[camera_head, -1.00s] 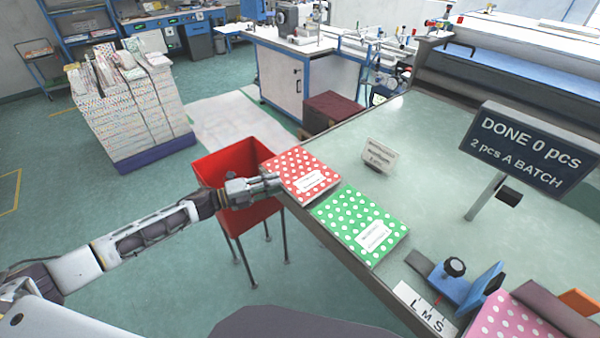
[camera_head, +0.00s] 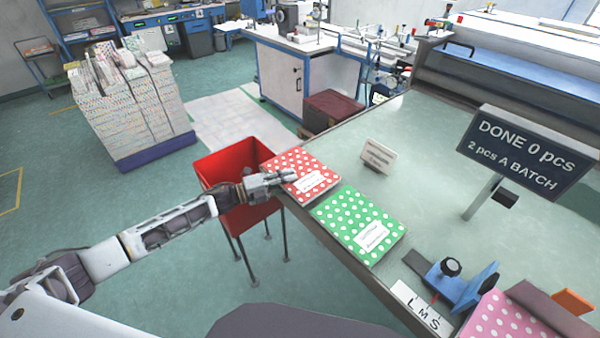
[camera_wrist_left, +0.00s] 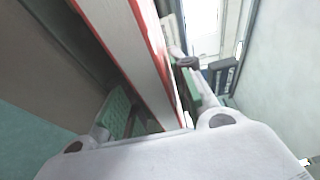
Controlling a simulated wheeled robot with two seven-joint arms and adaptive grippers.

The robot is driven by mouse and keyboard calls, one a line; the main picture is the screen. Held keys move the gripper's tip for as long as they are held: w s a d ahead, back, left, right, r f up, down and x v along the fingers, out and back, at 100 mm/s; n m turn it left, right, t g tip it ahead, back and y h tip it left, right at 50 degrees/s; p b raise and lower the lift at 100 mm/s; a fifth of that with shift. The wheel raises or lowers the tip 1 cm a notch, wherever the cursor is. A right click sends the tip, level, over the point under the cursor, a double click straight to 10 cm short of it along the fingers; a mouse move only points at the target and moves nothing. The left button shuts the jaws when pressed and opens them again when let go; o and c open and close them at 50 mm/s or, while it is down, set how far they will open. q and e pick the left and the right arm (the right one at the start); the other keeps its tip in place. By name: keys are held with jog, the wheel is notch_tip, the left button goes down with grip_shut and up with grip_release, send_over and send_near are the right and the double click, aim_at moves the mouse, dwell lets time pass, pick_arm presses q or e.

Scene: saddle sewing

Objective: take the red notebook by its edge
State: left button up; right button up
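The red notebook (camera_head: 300,161) with white dots and a white label lies at the table's near left edge. My left gripper (camera_head: 288,177) is at its left edge, its fingers overlapping that edge. In the left wrist view, the notebook's pale edge with red borders (camera_wrist_left: 128,35) runs between the two green-padded fingers (camera_wrist_left: 155,103). The fingers look open, with a gap on the left finger's side; contact on the right side is hard to tell. My right gripper is not in view.
A green dotted notebook (camera_head: 358,222) lies just right of the red one. A red bin (camera_head: 222,166) on legs stands below the table edge. A small sign (camera_head: 379,156), a blue size fixture (camera_head: 463,287) and a pink dotted item (camera_head: 502,318) are on the table (camera_head: 425,190).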

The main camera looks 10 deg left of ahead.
pick_arm(q)
jog(key=shift+c, duration=0.4)
grip_shut()
jog(key=shift+r, duration=0.15)
jog(key=shift+r+b, duration=0.4)
jog(key=shift+r, duration=4.5)
